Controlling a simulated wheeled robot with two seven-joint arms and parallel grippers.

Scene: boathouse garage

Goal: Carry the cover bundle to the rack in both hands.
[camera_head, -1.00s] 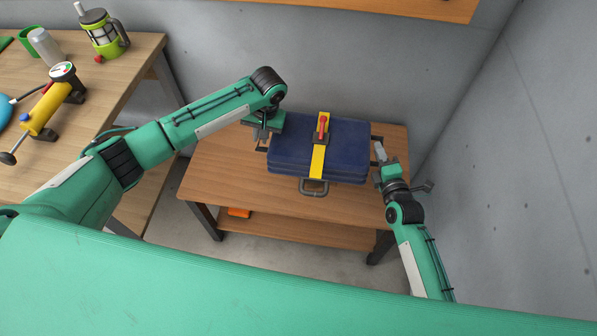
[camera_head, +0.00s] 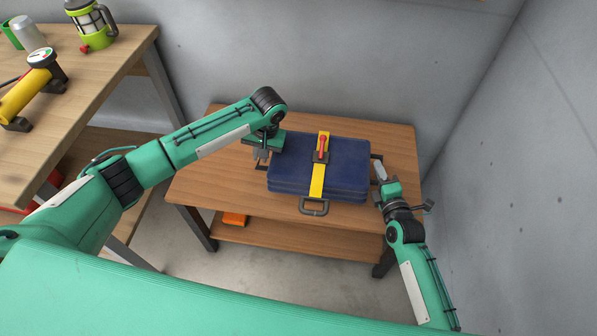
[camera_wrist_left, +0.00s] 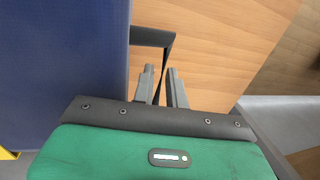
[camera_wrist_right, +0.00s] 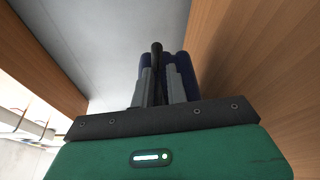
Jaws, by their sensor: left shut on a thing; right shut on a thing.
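The cover bundle (camera_head: 290,165) is a folded navy block with a yellow strap and red buckle (camera_head: 321,150). It is level above the low wooden rack (camera_head: 215,170), between my two grippers; I cannot tell whether it touches the top. A grey handle (camera_head: 314,207) hangs at its front. My left gripper (camera_head: 262,156) is shut on the dark left side handle, which shows between its fingers in the left wrist view (camera_wrist_left: 162,80). My right gripper (camera_head: 379,171) is shut on the right side handle, seen in the right wrist view (camera_wrist_right: 157,70).
An orange item (camera_head: 234,218) lies on the rack's lower shelf. Grey walls (camera_head: 500,190) close off the back and right.

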